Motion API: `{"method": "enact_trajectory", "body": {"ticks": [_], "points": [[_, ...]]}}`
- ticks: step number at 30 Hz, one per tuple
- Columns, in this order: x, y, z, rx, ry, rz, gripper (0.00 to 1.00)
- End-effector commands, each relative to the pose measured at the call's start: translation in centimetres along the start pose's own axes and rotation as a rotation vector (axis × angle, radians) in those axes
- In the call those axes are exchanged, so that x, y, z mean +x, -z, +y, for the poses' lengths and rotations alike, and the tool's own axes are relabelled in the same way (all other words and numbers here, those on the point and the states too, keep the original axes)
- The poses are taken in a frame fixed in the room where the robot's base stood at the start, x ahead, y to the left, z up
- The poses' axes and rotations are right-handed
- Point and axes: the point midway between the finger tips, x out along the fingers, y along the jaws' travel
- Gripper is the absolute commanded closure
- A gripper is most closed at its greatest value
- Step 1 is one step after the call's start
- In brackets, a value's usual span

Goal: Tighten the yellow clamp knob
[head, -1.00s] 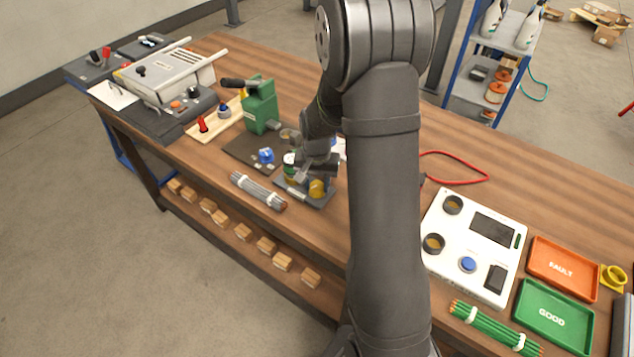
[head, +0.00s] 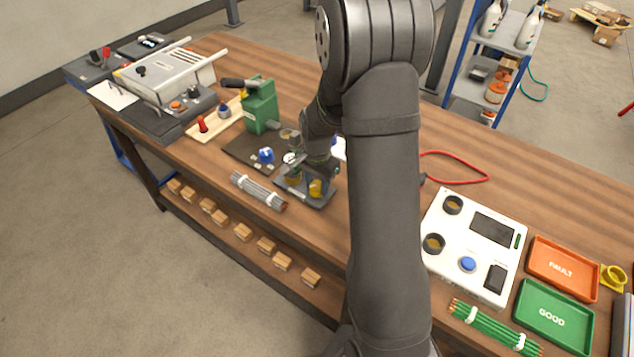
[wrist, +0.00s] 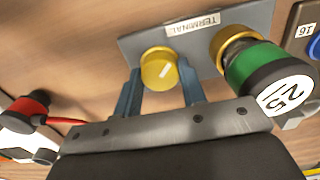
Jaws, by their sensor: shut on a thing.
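The yellow clamp knob (wrist: 159,69) stands on the grey terminal plate (wrist: 190,35), with a pale line across its face. My gripper (wrist: 161,82) has one blue finger on each side of it and is shut on it. In the head view the knob (head: 316,188) shows low on the plate (head: 312,202), with my gripper (head: 314,175) partly hidden above it. A green and black cylinder marked 25 (wrist: 262,72) stands in a second yellow collar (wrist: 228,42) to the right in the wrist view.
A bundle of grey rods (head: 258,190) lies just left of the plate. A blue-topped part (head: 265,155) and a green block (head: 260,106) stand behind it. A white tester panel (head: 475,245) lies to the right. A red cable end (wrist: 32,110) is at the wrist view's left.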

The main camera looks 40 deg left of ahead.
Motion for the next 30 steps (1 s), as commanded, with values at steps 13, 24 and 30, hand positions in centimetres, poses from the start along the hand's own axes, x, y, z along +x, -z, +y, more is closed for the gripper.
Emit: {"method": "enact_trajectory", "body": {"ticks": [13,24,30], "points": [[0.0,0.0,0.0,0.001,0.000,0.000,0.41],[-1.0,0.1,-0.1,0.000,0.002,0.002,0.41],[-4.9,0.1,-0.1,0.000,0.005,0.004,0.41]]}}
